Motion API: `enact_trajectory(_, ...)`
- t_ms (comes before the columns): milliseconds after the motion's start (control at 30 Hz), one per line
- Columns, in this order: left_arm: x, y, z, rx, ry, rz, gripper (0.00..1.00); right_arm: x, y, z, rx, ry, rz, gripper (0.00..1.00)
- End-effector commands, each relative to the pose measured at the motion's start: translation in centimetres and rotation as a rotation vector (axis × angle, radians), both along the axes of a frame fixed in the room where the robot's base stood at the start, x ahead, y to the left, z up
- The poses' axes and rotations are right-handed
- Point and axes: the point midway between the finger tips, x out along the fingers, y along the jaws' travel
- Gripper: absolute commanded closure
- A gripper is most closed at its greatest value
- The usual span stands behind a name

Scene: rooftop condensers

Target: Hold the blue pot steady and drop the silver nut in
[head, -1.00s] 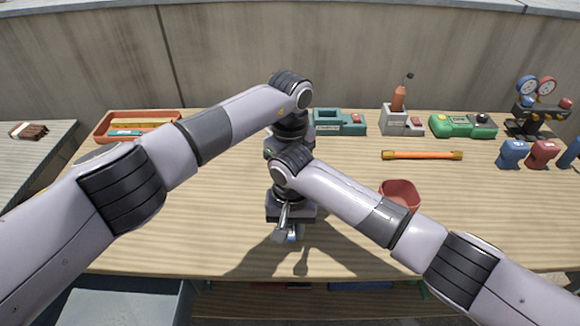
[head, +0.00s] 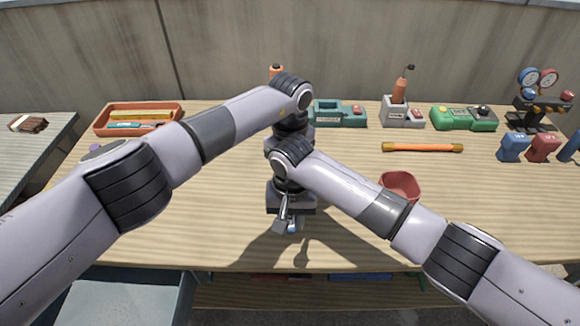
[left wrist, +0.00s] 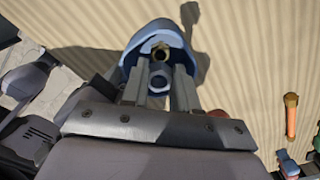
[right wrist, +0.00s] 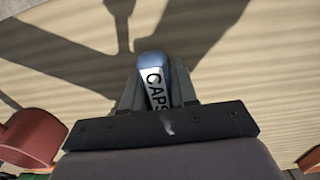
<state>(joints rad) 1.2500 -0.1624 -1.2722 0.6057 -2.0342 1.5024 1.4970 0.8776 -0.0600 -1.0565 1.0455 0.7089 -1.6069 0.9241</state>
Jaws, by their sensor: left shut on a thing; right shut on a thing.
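The blue pot (right wrist: 153,62) with a "CAPS" label is between the fingers of my right gripper (right wrist: 158,92), shut on it. In the head view my right gripper (head: 289,224) is low over the front of the bench, and little of the pot shows. In the left wrist view the blue pot's (left wrist: 128,60) open mouth lies just beyond my left gripper (left wrist: 159,85). That gripper is shut on the grey, ring-shaped silver nut (left wrist: 160,75). The nut appears over the pot's mouth; its height above it is unclear. A brass-coloured piece (left wrist: 160,50) shows inside the pot.
A red pot (head: 400,184) stands right of the grippers. An orange tray (head: 137,118), a teal box (head: 335,113), a green device (head: 463,118) and a gauge set (head: 538,98) line the back. An orange rod (head: 423,147) lies in front. The bench's left middle looks clear.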

Motion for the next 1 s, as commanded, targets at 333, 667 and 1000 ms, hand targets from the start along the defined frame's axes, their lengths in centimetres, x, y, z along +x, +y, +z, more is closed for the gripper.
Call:
enact_trajectory(333,0.0,0.0,-0.3,-0.001,0.001,-0.001,1.00,0.0,0.0,0.1,0.001,-0.001,0.000,0.92)
enact_trajectory(667,0.0,-0.1,-0.7,-0.001,0.001,0.000,1.00,0.0,0.0,0.1,0.001,-0.001,0.000,0.92)
enact_trajectory(1000,0.0,0.0,-1.5,-0.001,0.001,-0.001,1.00,0.0,0.0,0.1,0.001,-0.001,0.000,0.92)
